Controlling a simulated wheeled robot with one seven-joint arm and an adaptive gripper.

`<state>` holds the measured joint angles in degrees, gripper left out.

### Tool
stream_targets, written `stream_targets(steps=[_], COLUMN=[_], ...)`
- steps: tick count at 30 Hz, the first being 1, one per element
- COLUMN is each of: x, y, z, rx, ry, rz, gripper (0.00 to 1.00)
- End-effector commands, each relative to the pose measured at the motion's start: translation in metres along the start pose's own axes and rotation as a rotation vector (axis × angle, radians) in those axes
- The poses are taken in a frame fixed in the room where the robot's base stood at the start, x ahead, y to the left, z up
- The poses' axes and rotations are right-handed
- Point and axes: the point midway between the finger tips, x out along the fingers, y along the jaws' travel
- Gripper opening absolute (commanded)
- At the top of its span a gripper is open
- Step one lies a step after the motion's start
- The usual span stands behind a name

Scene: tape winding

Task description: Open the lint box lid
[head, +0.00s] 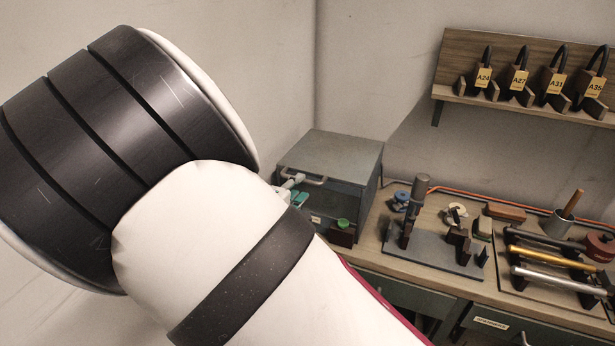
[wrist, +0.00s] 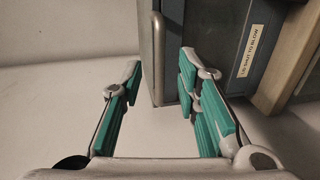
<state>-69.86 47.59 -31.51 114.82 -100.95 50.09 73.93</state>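The grey lint box (head: 335,190) stands in the back corner, partly hidden by my arm. Its lid (head: 330,152) looks shut, and a pale bar handle (head: 312,181) sits at its front edge. In the wrist view the box front shows with a label (wrist: 251,50), and the handle bar (wrist: 158,65) runs between my finger pads. My gripper (wrist: 160,82) is open, one green pad to each side of the bar, with a gap on both sides. My gripper also shows in part at the box front in the head view (head: 295,192).
A bench to the right of the box holds a fixture stand (head: 435,250), a cup (head: 557,222) and a rack of rods (head: 550,265). A shelf with several tagged padlocks (head: 520,85) hangs on the wall. An orange cable (head: 470,191) lies behind.

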Motion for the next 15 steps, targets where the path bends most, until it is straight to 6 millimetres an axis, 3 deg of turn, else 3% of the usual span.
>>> stream_targets(steps=[1, 6, 15], x=[0.013, 0.037, 0.053], y=[-0.002, -0.002, 0.0], z=[0.0, 0.0, 0.0], rx=[0.001, 0.001, 0.0], ry=[-0.002, -0.001, -0.001], rz=[0.002, 0.002, 0.0], gripper=[0.3, 0.3, 0.3])
